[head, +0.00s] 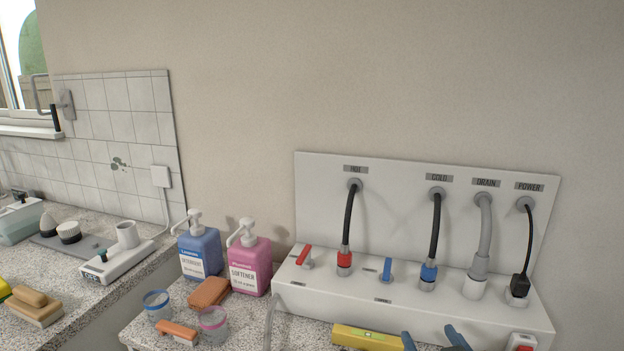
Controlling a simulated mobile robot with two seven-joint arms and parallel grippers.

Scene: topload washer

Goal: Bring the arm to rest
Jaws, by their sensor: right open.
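My right gripper (433,343) shows only as two blue fingertips at the bottom edge, right of centre. The fingertips are apart, so it is open, with nothing visible between them. It is in front of the white hookup box (330,291), just right of a yellow level (365,337). The rest of my right arm is below the picture. My left gripper is out of view.
Hoses and a power cord join the box to the back panel (400,215). A blue detergent bottle (199,254), a pink softener bottle (249,266), a brown sponge (209,292) and small cups (157,306) crowd the counter to the left. The wall above is clear.

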